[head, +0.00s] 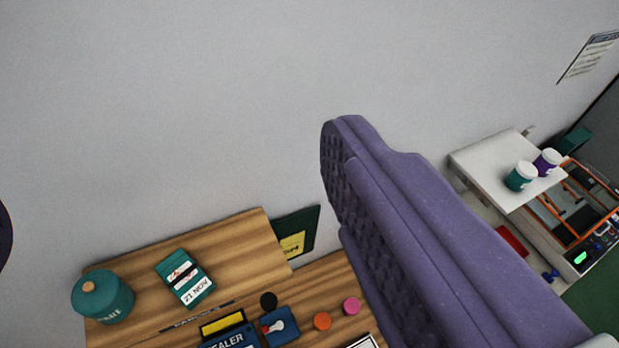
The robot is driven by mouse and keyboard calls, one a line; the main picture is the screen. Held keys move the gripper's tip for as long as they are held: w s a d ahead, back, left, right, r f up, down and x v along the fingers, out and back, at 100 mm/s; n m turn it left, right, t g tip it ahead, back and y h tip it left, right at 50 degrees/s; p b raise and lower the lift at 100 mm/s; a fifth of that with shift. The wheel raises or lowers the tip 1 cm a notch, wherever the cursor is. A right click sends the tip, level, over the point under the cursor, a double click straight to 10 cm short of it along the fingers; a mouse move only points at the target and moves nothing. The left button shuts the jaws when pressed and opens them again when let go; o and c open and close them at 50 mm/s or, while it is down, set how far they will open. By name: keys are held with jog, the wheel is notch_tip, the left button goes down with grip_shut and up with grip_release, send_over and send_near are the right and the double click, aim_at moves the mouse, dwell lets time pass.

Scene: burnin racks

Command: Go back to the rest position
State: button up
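My gripper (172,185) shows as a large purple finger with a ridged, dimpled pad, reaching up from the lower right to the middle of the head view. A small dark rounded piece at the left edge looks like the tip of the other finger. The wide gap between them holds nothing, so the gripper is open. Behind the gap is the plain grey wall (190,90). The near finger hides part of the wooden surface (235,235) and whatever lies behind it.
On the wooden surface are a teal lidded jar (103,298), a teal packet marked 21 NOV (186,279) and a blue sealer box (232,338). Orange (322,321) and pink (351,306) discs lie nearby.

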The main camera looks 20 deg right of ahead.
jog(key=shift+r, duration=0.1)
notch_tip(320, 180, down, 38)
jog(key=b, duration=3.7)
jog(key=shift+r+b, duration=0.15)
jog(key=shift+b, duration=0.25)
